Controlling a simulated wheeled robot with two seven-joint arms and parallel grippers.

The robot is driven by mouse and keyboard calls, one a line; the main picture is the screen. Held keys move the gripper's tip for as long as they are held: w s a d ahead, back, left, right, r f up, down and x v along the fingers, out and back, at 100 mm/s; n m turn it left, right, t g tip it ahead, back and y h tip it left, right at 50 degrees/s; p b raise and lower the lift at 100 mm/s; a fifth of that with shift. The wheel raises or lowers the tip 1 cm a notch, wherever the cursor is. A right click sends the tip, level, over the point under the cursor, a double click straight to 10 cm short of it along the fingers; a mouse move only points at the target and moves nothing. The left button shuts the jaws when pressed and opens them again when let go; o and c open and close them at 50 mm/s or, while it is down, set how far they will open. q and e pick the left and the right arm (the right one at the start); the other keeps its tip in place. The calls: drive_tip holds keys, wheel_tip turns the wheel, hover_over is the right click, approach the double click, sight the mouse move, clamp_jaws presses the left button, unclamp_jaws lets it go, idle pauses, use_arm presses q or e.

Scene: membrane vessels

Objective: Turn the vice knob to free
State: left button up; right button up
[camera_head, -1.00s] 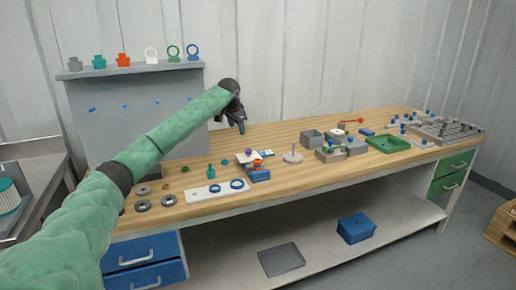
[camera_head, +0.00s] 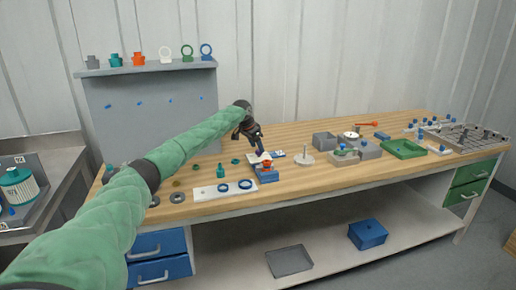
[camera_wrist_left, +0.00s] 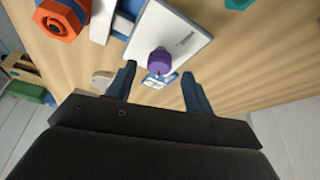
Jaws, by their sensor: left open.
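My left gripper (camera_head: 259,151) is open, pointing down above the bench by the vice. In the left wrist view its two fingers (camera_wrist_left: 157,82) stand apart. A purple knob (camera_wrist_left: 159,61) sits on a white plate (camera_wrist_left: 180,37), just beyond and between the fingertips in that view; nothing is gripped. An orange hexagonal part (camera_wrist_left: 59,20) with a blue piece shows at the top left; in the head view it sits on a blue block (camera_head: 267,175) just in front of the gripper. I cannot tell the knob's marked position. My right gripper is not in view.
A white plate with two blue rings (camera_head: 224,190) lies left of the block. A grey disc with a post (camera_head: 304,158) and grey boxes (camera_head: 325,141) stand to the right, then a green tray (camera_head: 403,149). A grey back panel (camera_head: 150,120) rises behind on the left.

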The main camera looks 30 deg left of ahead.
use_arm(q)
drive_tip(key=shift+x, duration=1.1)
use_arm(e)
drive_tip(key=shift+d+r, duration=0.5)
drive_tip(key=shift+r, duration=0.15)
use_arm(q)
drive_tip(key=c, duration=1)
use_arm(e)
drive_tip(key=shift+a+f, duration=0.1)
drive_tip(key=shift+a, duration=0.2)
use_arm(q)
drive_tip(key=shift+o, duration=0.2)
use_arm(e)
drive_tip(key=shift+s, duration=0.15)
